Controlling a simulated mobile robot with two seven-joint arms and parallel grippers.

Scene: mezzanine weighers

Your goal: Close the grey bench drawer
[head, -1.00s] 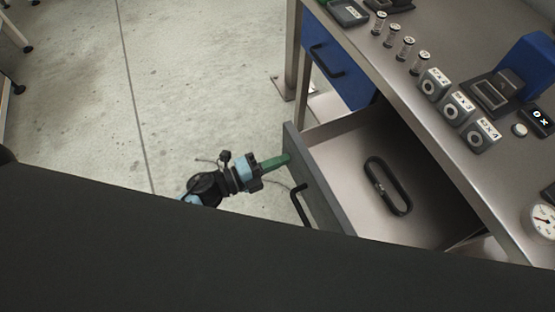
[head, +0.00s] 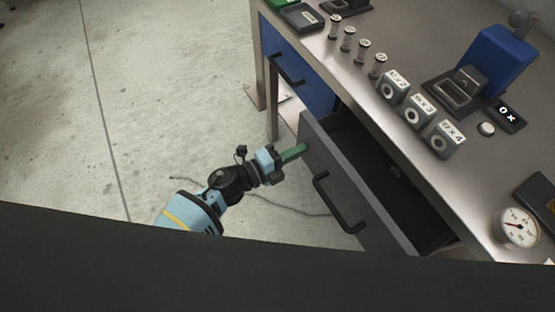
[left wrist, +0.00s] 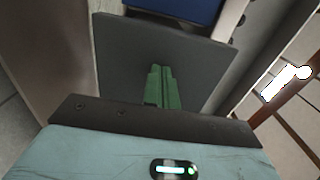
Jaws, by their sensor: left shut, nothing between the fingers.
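The grey bench drawer (head: 345,180) is partly open under the bench top, with its black bar handle (head: 338,204) on the front. My left gripper (head: 301,149) is shut and empty, its green fingers at the upper far end of the drawer front. In the left wrist view the green fingers (left wrist: 162,86) point at the grey drawer front (left wrist: 130,55); whether they touch it I cannot tell. A dark object (head: 395,172) lies inside the shadowed drawer. My right gripper is not in view.
A blue drawer (head: 292,68) with a black handle is beside the grey one, closed. The bench top (head: 345,75) carries several weights, labelled blocks (head: 420,110), a blue device (head: 497,60) and a dial gauge (head: 519,228). Floor on the left is clear.

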